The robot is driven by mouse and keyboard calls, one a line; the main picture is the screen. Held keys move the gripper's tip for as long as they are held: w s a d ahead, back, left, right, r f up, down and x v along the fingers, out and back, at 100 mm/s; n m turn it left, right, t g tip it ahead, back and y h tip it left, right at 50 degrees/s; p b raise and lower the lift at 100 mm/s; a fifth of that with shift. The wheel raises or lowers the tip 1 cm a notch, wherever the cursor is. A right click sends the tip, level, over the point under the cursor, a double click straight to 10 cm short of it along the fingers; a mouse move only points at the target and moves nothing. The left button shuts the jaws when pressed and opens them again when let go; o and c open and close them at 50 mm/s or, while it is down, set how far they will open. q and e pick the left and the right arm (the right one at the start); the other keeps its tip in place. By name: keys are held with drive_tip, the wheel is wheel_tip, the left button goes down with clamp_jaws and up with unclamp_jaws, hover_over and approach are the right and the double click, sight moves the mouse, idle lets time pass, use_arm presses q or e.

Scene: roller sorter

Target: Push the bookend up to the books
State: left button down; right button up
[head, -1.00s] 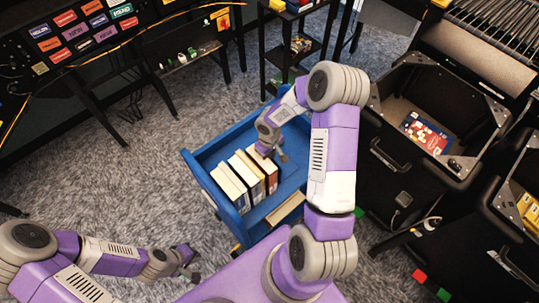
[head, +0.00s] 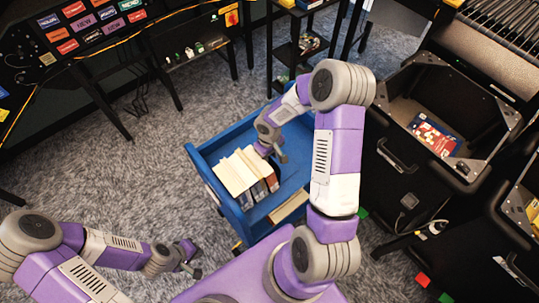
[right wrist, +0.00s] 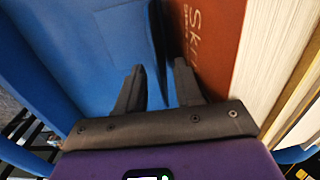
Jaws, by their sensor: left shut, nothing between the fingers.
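Several books (head: 240,172) stand in a row in the blue cart (head: 205,150), close together and seemingly leaning. In the right wrist view, the nearest is a reddish-brown book (right wrist: 210,40) beside white page blocks. A thin dark blue plate (right wrist: 158,45), apparently the bookend, stands beside the brown book; in the head view I cannot make it out. My right gripper (head: 279,152) is at the right end of the row. In the right wrist view its fingers (right wrist: 158,85) are apart, with the plate's edge showing between them. My left gripper (head: 190,262) is shut and empty, outside the cart.
A flat tan item (head: 288,207) lies in the cart's front right. The cart's raised blue walls surround the books. Black bins (head: 400,150) stand to the right, one holding a blue and red box (head: 435,135). Grey carpet is clear left of the cart.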

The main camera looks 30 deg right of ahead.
wheel_tip(320, 180, up, 8)
drive_tip(key=shift+f+p, duration=0.2)
drive_tip(key=shift+p, duration=0.25)
idle(0.6)
